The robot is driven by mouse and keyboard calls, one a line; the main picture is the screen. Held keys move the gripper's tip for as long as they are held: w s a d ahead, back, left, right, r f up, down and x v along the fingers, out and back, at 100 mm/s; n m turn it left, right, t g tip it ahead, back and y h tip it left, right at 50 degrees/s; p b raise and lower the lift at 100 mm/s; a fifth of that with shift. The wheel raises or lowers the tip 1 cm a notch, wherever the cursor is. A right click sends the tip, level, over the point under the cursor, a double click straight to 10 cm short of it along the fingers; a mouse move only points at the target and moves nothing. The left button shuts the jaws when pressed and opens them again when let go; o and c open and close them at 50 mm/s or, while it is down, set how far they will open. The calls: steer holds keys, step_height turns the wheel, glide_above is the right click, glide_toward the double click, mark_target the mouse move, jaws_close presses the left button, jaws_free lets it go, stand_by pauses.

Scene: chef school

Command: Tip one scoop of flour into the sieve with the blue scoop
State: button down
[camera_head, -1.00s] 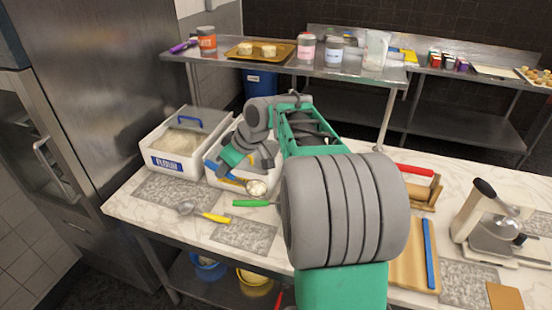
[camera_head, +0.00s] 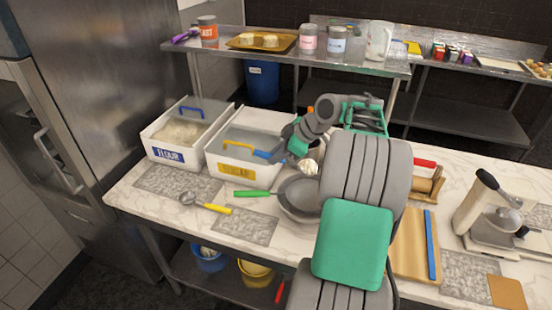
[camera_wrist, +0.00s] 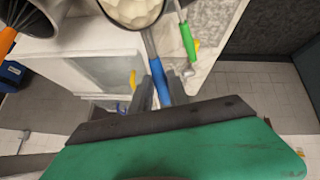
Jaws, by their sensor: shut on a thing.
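My gripper (camera_head: 282,153) is shut on the blue handle of the blue scoop (camera_head: 264,155), near the right rim of the sugar bin. The handle (camera_wrist: 158,82) runs between the fingers in the wrist view. The scoop's bowl, heaped with off-white flour (camera_wrist: 131,9), is at the top edge there and looks level. In the head view the bowl is partly hidden by my arm. A dark round vessel with an orange handle (camera_wrist: 8,42), perhaps the sieve, is at the wrist view's upper left, just left of the bowl. The flour bin (camera_head: 166,154) is open at the left.
The white sugar bin (camera_head: 222,166) stands right of the flour bin. A board (camera_head: 408,262) and a stand mixer (camera_head: 480,215) are at the right. My arm covers the counter's middle.

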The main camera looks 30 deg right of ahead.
steer(key=shift+s+d+f+t+h+b, duration=0.2)
steer(key=shift+t+b, duration=0.75)
steer(key=shift+b, duration=1.55)
steer(key=shift+s+a+t+h+b, duration=0.1)
steer(key=shift+s+t+h+b, duration=0.2)
steer(key=shift+t+b, duration=1.4)
steer(key=shift+g+b, duration=0.75)
steer(key=shift+b, duration=0.3)
steer(key=shift+r, duration=0.3)
steer(key=shift+d+f+p, duration=0.15)
steer(key=shift+p, duration=0.15)
steer(key=shift+f+b, duration=0.15)
steer(key=shift+b, duration=0.3)
steer(key=shift+s+b, duration=0.1)
steer(key=shift+b, duration=0.55)
steer(key=t+h+b, duration=0.1)
steer(key=b, duration=0.4)
steer(key=m+t+h+b, duration=0.1)
steer(key=t+b, duration=0.1)
steer(key=b, duration=0.3)
steer(key=s+t+h+b, duration=0.1)
steer(key=t+b, duration=0.1)
steer(key=b, duration=0.3)
steer(key=shift+s+d+r+m+b, duration=0.1)
steer(key=shift+d+r+m+b, duration=0.2)
steer(key=shift+m, duration=0.1)
steer(key=shift+s+r+t+h+b, duration=0.1)
steer(key=shift+r+t+h+b, duration=0.15)
steer(key=shift+b, duration=0.9)
